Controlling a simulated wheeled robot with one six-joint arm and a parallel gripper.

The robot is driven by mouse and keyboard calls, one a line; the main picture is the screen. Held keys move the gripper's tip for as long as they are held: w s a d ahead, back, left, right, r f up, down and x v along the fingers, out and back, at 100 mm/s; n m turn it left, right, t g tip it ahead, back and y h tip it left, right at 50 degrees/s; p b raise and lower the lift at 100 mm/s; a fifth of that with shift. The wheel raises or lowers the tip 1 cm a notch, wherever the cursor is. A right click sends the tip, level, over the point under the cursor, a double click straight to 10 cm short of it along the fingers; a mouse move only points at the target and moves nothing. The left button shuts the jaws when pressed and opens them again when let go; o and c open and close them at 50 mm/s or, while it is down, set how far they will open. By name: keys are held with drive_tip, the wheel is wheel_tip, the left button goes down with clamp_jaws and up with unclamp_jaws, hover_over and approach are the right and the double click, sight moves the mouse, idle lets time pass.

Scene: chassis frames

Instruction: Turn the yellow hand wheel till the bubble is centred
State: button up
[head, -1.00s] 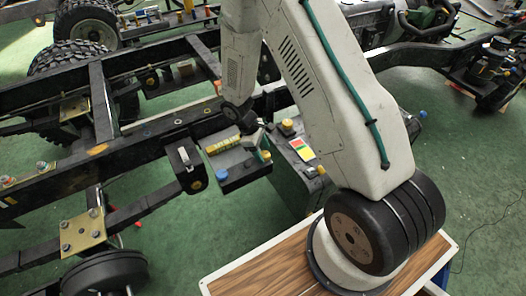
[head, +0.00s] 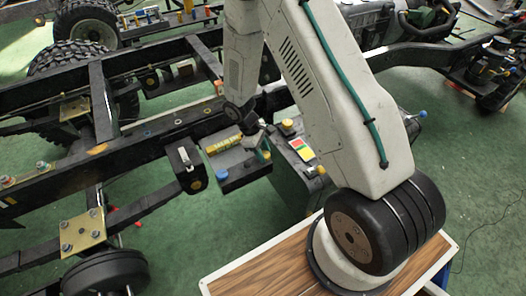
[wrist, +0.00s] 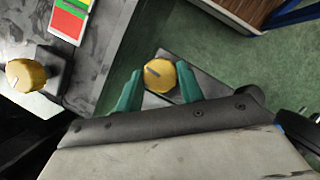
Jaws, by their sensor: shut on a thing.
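The yellow hand wheel (wrist: 160,75) sits between the two teal fingers of my gripper (wrist: 160,88) in the wrist view, and they are shut on it. A pale pointer mark on its face slants down to the right. In the head view, my gripper (head: 258,140) is at the small dark block, and the wheel is mostly hidden there. A yellow level vial (head: 224,144) lies on that block, left of my gripper. Its bubble is too small to place.
A second yellow knob (wrist: 26,74) stands on a grey box beside a red, yellow and green label (wrist: 72,16). The label also shows in the head view (head: 301,148). A blue knob (head: 221,175) is on the small block's front. Dark chassis rails (head: 130,150) surround the work area.

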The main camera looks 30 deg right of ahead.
drive_tip(key=m+y, duration=0.1)
drive_tip(key=m, duration=0.2)
drive_tip(key=m+g+y, duration=0.1)
drive_tip(key=m, duration=0.1)
drive_tip(key=shift+w+d+m, duration=0.1)
drive_tip(key=shift+d+m, duration=0.05)
drive_tip(key=shift+m, duration=0.25)
drive_tip(key=m+y, duration=0.1)
drive_tip(key=m, duration=0.2)
drive_tip(key=m+y, duration=0.1)
drive_tip(key=m, duration=0.2)
drive_tip(key=shift+d+y, duration=0.2)
drive_tip(key=shift+y, duration=0.1)
drive_tip(key=m+t+y, duration=0.1)
drive_tip(key=m, duration=0.2)
drive_tip(key=m+y, duration=0.1)
drive_tip(key=m, duration=0.2)
drive_tip(key=shift+d+m+t, duration=0.15)
drive_tip(key=shift+m+t, duration=0.25)
drive_tip(key=m, duration=0.1)
drive_tip(key=m+t, duration=0.1)
drive_tip(key=m, duration=0.3)
drive_tip(key=shift+s+t+y, duration=0.3)
drive_tip(key=shift+t+y, duration=0.1)
drive_tip(key=o, duration=1)
